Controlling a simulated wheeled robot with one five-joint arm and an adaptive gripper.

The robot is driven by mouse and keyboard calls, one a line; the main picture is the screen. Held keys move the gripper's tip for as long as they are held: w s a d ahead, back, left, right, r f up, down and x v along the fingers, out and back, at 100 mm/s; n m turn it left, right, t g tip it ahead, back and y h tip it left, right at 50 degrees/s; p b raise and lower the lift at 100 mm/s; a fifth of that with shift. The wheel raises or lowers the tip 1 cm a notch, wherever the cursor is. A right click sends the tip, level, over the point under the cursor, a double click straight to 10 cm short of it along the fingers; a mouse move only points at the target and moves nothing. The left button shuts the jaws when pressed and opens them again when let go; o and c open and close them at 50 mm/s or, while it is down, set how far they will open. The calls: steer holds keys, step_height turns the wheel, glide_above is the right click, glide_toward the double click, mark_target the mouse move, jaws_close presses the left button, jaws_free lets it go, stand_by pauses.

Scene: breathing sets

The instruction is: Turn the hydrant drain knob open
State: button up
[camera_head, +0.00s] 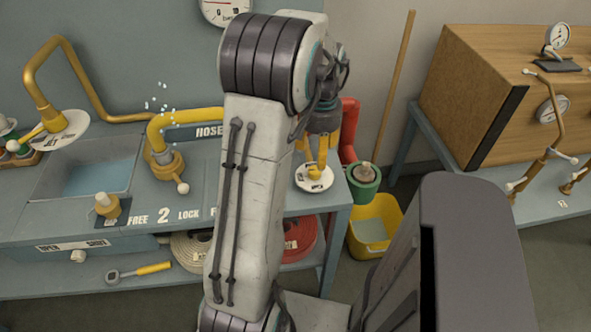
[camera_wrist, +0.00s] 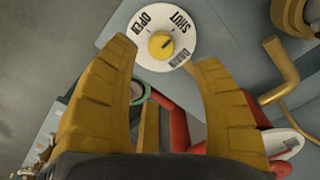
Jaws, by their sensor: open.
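The drain knob (camera_wrist: 161,45) is a small yellow round knob on a white dial (camera_wrist: 152,62) lettered OPEN, SHUT and DRAIN. A dark mark on the knob seems to point toward SHUT. In the head view the dial (camera_head: 314,186) lies at the bench's right end, below my gripper (camera_head: 318,160). In the wrist view my gripper (camera_wrist: 164,52) is open, its yellow fingers either side of the knob with gaps. Nothing is held. I cannot tell the exact height between fingertips and knob.
A sink (camera_head: 100,178) and brass pipes (camera_head: 45,80) are left. A wooden cabinet (camera_head: 480,90) stands right.

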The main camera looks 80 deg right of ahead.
mark_target(315, 170)
steer(key=shift+w, duration=0.2)
steer(key=shift+a, duration=0.15)
steer(key=shift+f, duration=3.65)
steer(key=shift+o, duration=0.2)
jaws_close()
